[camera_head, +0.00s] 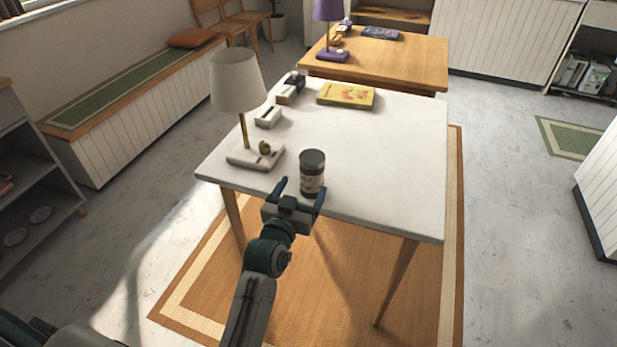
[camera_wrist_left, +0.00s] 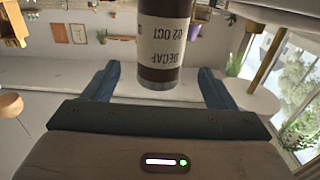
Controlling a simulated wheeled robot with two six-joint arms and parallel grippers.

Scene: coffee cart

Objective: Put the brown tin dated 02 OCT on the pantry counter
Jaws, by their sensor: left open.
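The brown tin (camera_head: 312,174) stands upright near the front edge of the white table (camera_head: 390,150). It has a dark lid and a pale label. In the left wrist view the tin (camera_wrist_left: 165,75) appears upside down, and its label reads DECAF and 02 OCT. My left gripper (camera_head: 299,192) is open at the table's front edge, its blue fingers pointing toward the tin. In the wrist view the tin shows between the two fingers (camera_wrist_left: 160,90) with gaps on both sides. My right gripper is not in view. I cannot tell which surface is the pantry counter.
A white lamp (camera_head: 238,80) stands left of the tin on the table. Small boxes (camera_head: 268,117) and a yellow book (camera_head: 346,95) lie farther back. A wooden table (camera_head: 400,62) with a purple lamp (camera_head: 327,12) stands behind. The white table's right side is clear.

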